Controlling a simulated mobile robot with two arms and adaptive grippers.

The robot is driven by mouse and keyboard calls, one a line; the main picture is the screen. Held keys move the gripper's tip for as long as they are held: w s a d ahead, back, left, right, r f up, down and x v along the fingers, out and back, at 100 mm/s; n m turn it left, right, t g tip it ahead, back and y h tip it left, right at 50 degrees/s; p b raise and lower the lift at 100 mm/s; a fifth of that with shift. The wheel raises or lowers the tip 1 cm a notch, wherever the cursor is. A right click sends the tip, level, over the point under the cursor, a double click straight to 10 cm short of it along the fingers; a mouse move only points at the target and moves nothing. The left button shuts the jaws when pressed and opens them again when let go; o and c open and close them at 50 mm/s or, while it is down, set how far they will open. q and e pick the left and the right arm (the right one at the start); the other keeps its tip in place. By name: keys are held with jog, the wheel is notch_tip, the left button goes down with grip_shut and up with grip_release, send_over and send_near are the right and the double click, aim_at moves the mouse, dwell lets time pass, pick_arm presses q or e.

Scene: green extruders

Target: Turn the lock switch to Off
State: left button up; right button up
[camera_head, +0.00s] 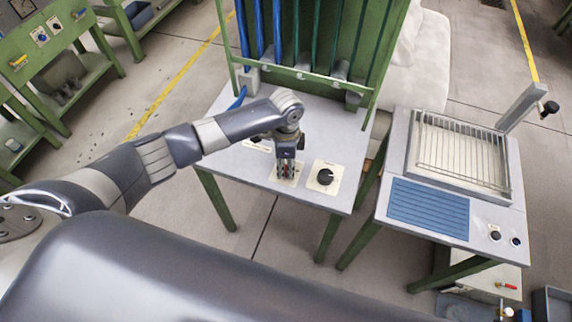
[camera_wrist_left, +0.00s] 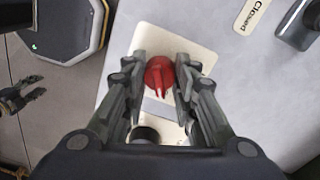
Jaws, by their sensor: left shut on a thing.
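The lock switch is a red knob (camera_wrist_left: 158,75) on a pale square plate (camera_wrist_left: 205,57) set in the grey table top. In the left wrist view the knob's ridge points toward the bottom of the picture. My left gripper (camera_wrist_left: 159,80) is shut on the knob, one finger on each side. In the head view my left gripper (camera_head: 285,171) reaches straight down onto the plate (camera_head: 276,182) and mostly hides the knob. A small dark jointed shape (camera_wrist_left: 20,98) at the left edge of the wrist view looks like my right gripper; its jaws are unclear.
A black dial (camera_head: 325,176) on its own plate stands right of my left gripper. A "Closed" label (camera_wrist_left: 252,14) lies on the table top (camera_head: 228,165). A green frame (camera_head: 305,74) with tubes rises behind. A second table (camera_head: 395,232) with a wire grille stands at right.

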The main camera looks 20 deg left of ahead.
aim_at(286, 166)
pick_arm(q)
jog(key=o, duration=1.1)
jog(key=r, duration=1.2)
jog(key=shift+w+a, duration=0.1)
jog(key=shift+w, duration=0.2)
